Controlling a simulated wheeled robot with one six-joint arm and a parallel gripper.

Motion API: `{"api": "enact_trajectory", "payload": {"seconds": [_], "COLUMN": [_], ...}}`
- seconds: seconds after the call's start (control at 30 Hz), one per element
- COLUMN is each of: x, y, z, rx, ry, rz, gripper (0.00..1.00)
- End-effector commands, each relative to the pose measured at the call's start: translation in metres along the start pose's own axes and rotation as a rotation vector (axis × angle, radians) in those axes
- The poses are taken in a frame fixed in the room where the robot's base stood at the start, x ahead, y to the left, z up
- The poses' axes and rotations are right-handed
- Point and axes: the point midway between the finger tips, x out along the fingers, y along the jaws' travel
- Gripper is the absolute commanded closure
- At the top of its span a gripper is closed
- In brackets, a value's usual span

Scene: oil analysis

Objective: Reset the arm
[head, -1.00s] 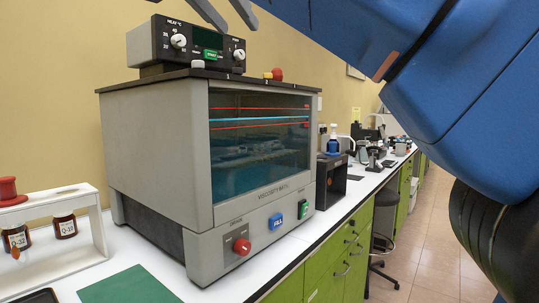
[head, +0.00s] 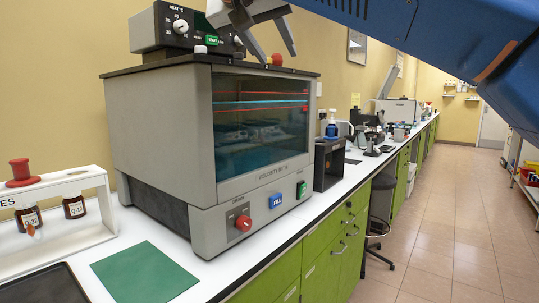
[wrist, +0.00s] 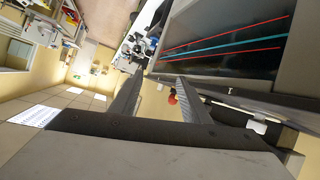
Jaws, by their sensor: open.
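My gripper (head: 271,47) is open and empty in the head view. It hangs in front of and above the top of the viscosity bath (head: 150,140), near the control unit with dials (head: 165,30). My blue arm reaches in from the upper right. In the wrist view the two fingers of my gripper (wrist: 155,95) are spread apart with nothing between them. The bath's dark window with red and blue lines (wrist: 225,45) shows at the upper right there, and a red knob (wrist: 172,99) shows beside the right finger.
A white rack (head: 85,185) with brown bottles stands left of the bath. A green mat (head: 145,273) and a dark tray (head: 45,285) lie in front. Farther along the bench are a black box (head: 328,163) and several instruments.

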Motion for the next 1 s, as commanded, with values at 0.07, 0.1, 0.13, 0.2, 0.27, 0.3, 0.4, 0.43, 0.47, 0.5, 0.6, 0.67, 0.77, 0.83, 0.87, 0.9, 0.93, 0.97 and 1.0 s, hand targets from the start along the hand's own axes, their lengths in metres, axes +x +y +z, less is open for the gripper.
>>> {"api": "enact_trajectory", "payload": {"seconds": [0.07, 0.1, 0.13, 0.2, 0.27, 0.3, 0.4, 0.43, 0.47, 0.5, 0.6, 0.67, 0.77, 0.83, 0.87, 0.9, 0.93, 0.97, 1.0], "x": [0.025, 0.037, 0.046, 0.065, 0.08, 0.09, 0.111, 0.117, 0.123, 0.13, 0.145, 0.152, 0.162, 0.167, 0.169, 0.171, 0.172, 0.173, 0.174], "y": [0.018, 0.025, 0.031, 0.044, 0.056, 0.064, 0.084, 0.09, 0.096, 0.103, 0.123, 0.134, 0.151, 0.161, 0.166, 0.171, 0.176, 0.179, 0.183], "z": [0.017, 0.028, 0.035, 0.056, 0.075, 0.088, 0.124, 0.135, 0.147, 0.162, 0.203, 0.229, 0.273, 0.305, 0.319, 0.337, 0.351, 0.365, 0.384], "rx": [-0.046, -0.075, -0.093, -0.135, -0.167, -0.186, -0.228, -0.24, -0.249, -0.261, -0.284, -0.293, -0.3, -0.298, -0.296, -0.291, -0.289, -0.283, -0.275], "ry": [-0.039, -0.061, -0.077, -0.117, -0.151, -0.175, -0.234, -0.251, -0.269, -0.292, -0.35, -0.385, -0.437, -0.473, -0.488, -0.506, -0.52, -0.533, -0.55], "rz": [0.002, -0.001, -0.005, -0.014, -0.023, -0.03, -0.051, -0.057, -0.064, -0.074, -0.101, -0.118, -0.149, -0.172, -0.181, -0.194, -0.204, -0.214, -0.227], "gripper": [0.57, 0.57, 0.57, 0.57, 0.57, 0.57, 0.57, 0.57, 0.57, 0.57, 0.57, 0.57, 0.57, 0.57, 0.57, 0.57, 0.57, 0.57, 0.57]}}
